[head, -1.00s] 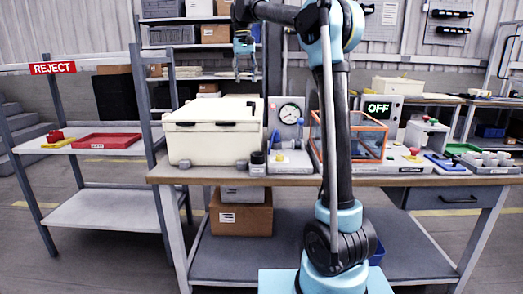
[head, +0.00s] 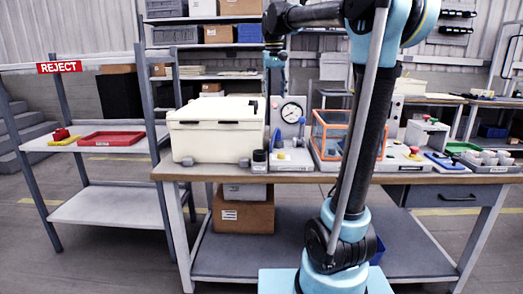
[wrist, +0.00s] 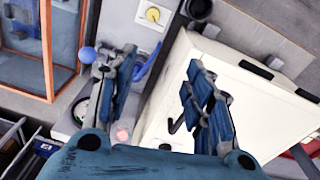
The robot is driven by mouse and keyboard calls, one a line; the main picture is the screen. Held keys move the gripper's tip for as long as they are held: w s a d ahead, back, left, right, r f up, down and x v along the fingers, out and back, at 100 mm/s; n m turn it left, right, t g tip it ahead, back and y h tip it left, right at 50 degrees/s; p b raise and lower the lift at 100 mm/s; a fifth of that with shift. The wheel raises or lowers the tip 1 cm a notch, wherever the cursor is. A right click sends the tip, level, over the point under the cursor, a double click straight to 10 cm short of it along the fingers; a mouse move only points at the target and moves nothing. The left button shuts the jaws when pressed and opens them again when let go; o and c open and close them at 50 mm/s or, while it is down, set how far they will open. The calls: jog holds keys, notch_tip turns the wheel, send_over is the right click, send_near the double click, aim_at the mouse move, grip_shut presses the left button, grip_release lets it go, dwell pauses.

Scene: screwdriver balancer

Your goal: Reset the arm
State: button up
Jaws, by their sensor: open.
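My gripper (head: 275,72) hangs fingers-down at the end of my raised arm, above the back of the bench near the gauge station. In the wrist view my gripper (wrist: 158,85) has its two blue-padded fingers spread apart with nothing between them. Below them show part of the white case (wrist: 250,95) and the station with a blue ball knob (wrist: 87,54). In the head view a blue-handled tool (head: 277,137) stands at the gauge station (head: 291,125), apart from my gripper.
The white case (head: 215,130) stands left on the bench (head: 320,177). An orange-framed clear box (head: 332,135) is partly behind my arm. Small devices fill the bench's right side. A reject rack (head: 105,208) with a red tray (head: 110,138) stands at left.

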jog(key=s+d+f, duration=0.9)
jog(key=s+f, duration=0.4)
jog(key=s, duration=0.2)
jog(key=s+d+f, duration=0.2)
jog(key=s+f, duration=0.6)
jog(key=f, duration=0.3)
jog(key=s+d+f+m+t, duration=0.1)
jog(key=s+d+f, duration=0.2)
jog(key=s+f, duration=0.5)
notch_tip(320, 180, down, 3)
jog(key=shift+r+t, duration=0.15)
jog(key=shift+t, duration=0.15)
jog(key=shift+w+f, duration=0.2)
jog(key=shift+w, duration=0.25)
jog(key=shift+c, duration=0.2)
